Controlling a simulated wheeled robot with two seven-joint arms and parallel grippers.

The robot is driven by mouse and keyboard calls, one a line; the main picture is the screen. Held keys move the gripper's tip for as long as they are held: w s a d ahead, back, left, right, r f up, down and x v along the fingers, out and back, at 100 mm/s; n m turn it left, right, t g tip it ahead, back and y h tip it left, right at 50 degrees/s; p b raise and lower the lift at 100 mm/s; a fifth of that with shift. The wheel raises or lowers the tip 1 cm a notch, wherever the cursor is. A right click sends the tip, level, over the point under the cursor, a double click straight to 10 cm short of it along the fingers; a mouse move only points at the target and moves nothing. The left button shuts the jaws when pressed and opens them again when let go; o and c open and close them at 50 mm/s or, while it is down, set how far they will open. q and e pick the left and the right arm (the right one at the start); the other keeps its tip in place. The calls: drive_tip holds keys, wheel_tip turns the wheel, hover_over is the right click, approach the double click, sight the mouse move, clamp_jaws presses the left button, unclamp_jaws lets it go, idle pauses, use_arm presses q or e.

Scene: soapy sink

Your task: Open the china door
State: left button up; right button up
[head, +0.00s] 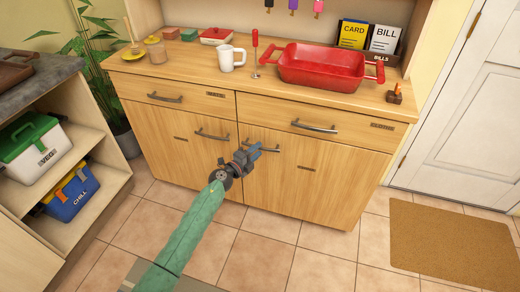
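A wooden cabinet (250,90) stands ahead with two lower doors, both closed. The left door (170,155) has a bar handle (212,136) near its upper right corner. The right door (310,190) has a bar handle near its upper left corner, mostly behind my gripper. Each door bears a small dark label, too small to read, so I cannot tell which is the china door. My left gripper (262,149) is at the right door's handle. Whether it touches or grips the handle is unclear. My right gripper is out of view.
Two closed drawers sit above the doors, with handles (314,127) on their fronts. A red roasting pan (320,66) and white mug (231,57) stand on top. A shelf (110,185) with bins is at left. Tiled floor before the cabinet is clear; a doormat (450,240) lies right.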

use_arm(q)
drive_tip(key=shift+x, duration=1.25)
drive_tip(key=shift+c, duration=0.5)
clamp_jaws()
drive_tip(key=shift+s, duration=0.1)
